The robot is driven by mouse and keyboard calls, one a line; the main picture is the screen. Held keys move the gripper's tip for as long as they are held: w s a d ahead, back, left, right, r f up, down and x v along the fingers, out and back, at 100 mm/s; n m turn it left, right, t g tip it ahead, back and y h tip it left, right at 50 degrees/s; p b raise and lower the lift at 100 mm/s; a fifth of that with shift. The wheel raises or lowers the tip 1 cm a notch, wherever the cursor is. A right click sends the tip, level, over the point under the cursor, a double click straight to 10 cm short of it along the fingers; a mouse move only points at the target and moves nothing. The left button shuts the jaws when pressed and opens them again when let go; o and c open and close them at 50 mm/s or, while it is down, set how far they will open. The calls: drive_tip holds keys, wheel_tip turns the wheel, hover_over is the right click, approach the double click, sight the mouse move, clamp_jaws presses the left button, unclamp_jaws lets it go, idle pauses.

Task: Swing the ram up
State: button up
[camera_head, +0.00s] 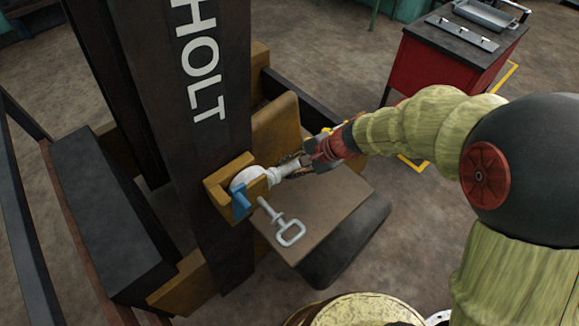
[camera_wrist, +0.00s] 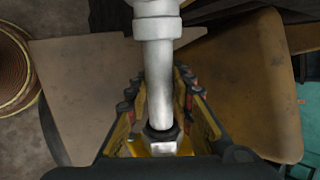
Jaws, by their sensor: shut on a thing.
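The ram is a pale grey cylinder (camera_head: 277,174) with a thick rounded white end in the yellow bracket on the mast, by a blue part (camera_head: 240,204). It leans slightly up to the right, toward my gripper (camera_head: 306,160), which is at its thinner far end. In the wrist view the ram's rod (camera_wrist: 158,85) runs down from the top to a nut-like end, between the two ridged fingers of my gripper (camera_wrist: 160,110). My gripper is shut on the ram's rod; the exact contact is partly hidden.
A grey pin with a loop handle (camera_head: 290,232) sticks out below the bracket (camera_head: 222,187). The dark mast marked HOLT (camera_head: 200,60) stands at left, with a brown plate (camera_head: 325,205) below my gripper.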

clamp_jaws()
drive_tip(key=shift+r, duration=0.15)
